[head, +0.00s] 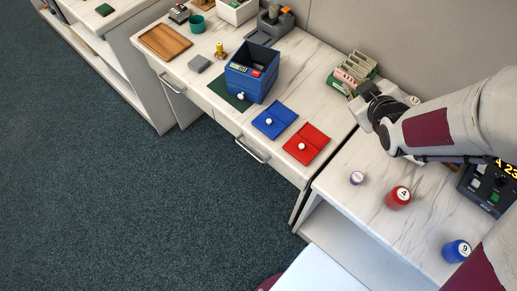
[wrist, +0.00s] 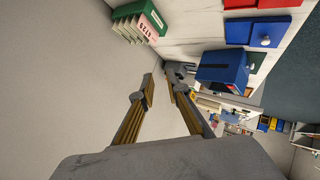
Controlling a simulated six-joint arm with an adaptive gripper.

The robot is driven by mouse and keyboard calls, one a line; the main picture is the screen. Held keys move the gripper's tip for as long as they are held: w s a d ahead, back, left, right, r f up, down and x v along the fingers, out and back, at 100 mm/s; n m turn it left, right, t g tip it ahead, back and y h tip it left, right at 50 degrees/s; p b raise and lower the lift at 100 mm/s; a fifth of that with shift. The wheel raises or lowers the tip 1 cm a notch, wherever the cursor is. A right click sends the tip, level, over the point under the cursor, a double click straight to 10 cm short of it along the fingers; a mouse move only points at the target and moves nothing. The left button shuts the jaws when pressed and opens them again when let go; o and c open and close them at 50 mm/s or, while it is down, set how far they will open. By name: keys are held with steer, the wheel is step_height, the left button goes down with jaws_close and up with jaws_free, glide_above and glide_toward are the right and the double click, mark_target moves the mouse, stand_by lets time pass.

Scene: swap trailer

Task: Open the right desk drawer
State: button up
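The desk (head: 215,95) has two drawers in its front. The right desk drawer (head: 279,162) looks shut, and its silver bar handle (head: 252,150) faces the aisle. The left drawer's handle (head: 172,83) shows farther back, and that drawer looks shut too. My gripper (head: 363,92) is above the desk's right rear part, near the wall, well away from the right drawer handle. In the wrist view my gripper (wrist: 162,80) has its fingers apart with nothing between them. The drawer handles are not clear in the wrist view.
A green card rack (head: 352,73) stands beside my gripper. The carpet (head: 130,200) before the drawers is clear. A side counter (head: 375,180) holds small bottles.

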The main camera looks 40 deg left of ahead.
steer(key=s+a+f+n+g+y, duration=0.1)
steer(key=s+a+f+n+y, duration=0.1)
steer(key=s+a+f, duration=0.2)
steer(key=s+a+f+n+g+y, duration=0.2)
steer(key=s+a+f, duration=0.2)
steer(key=s+a, duration=0.2)
steer(key=s+a+f+n+g+y, duration=0.1)
steer(key=s+a+f+n, duration=0.2)
steer(key=s+a+f, duration=0.2)
steer(key=shift+s+a+g+y, duration=0.15)
steer(key=shift+a+g+y, duration=0.25)
steer(key=shift+a, duration=0.9)
steer(key=s+a+f+n+g+y, duration=0.2)
steer(key=s+f, duration=0.2)
steer(key=s, duration=0.4)
steer(key=n+t, duration=0.1)
steer(key=t, duration=0.3)
glide_toward(251, 154)
steer(key=shift+w+a+h, duration=0.2)
steer(key=shift+w+a, duration=0.1)
steer(key=shift+a, duration=0.55)
steer(key=shift+w+a+h, duration=0.2)
steer(key=shift+w+a, duration=0.05)
steer(key=shift+a, duration=0.65)
steer(key=shift+x, duration=3.85)
